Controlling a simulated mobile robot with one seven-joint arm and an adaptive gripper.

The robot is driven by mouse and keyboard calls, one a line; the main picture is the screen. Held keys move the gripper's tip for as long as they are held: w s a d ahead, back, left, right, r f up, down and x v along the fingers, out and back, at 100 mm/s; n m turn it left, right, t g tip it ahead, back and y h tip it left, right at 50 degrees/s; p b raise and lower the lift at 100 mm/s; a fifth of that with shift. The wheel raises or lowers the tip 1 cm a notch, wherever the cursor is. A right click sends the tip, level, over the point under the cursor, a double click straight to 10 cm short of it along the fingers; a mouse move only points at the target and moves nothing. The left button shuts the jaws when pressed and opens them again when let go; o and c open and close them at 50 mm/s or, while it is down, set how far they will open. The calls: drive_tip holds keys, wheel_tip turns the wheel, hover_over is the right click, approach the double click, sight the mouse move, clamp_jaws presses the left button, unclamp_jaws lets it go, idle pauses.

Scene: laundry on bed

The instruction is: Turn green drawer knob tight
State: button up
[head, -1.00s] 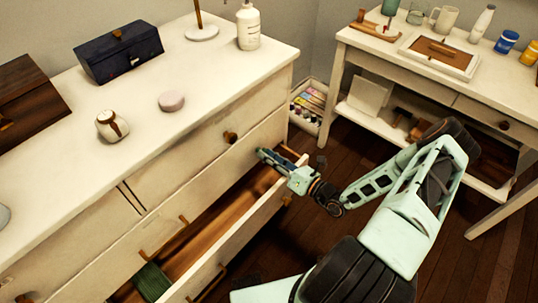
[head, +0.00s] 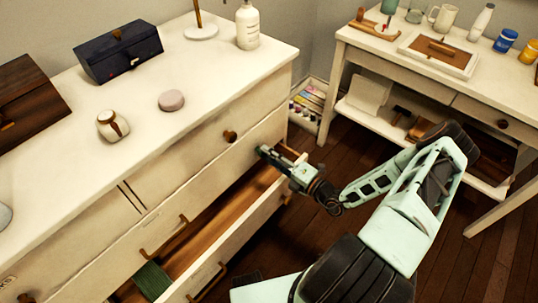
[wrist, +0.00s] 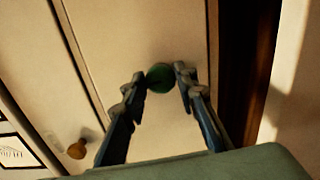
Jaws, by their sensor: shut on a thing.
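The round green drawer knob (wrist: 160,78) shows in the wrist view on a cream drawer front (wrist: 120,40). It sits between the two fingertips of my gripper (wrist: 159,82), which is shut on it from both sides. In the head view my gripper (head: 262,152) reaches the right end of the dresser's front, just above an open drawer (head: 255,222). The knob is hidden behind the fingers there.
A brown knob (head: 230,136) is up and left of my gripper; it also shows in the wrist view (wrist: 77,150). The open drawer juts out below my gripper and holds a green item (head: 152,280). A side table (head: 400,75) stands at right, with bare floor between.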

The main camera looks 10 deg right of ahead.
drive_tip(key=shift+m, duration=0.7)
drive_tip(key=o, duration=1.1)
drive_tip(key=shift+o, duration=0.2)
drive_tip(key=v, duration=1.2)
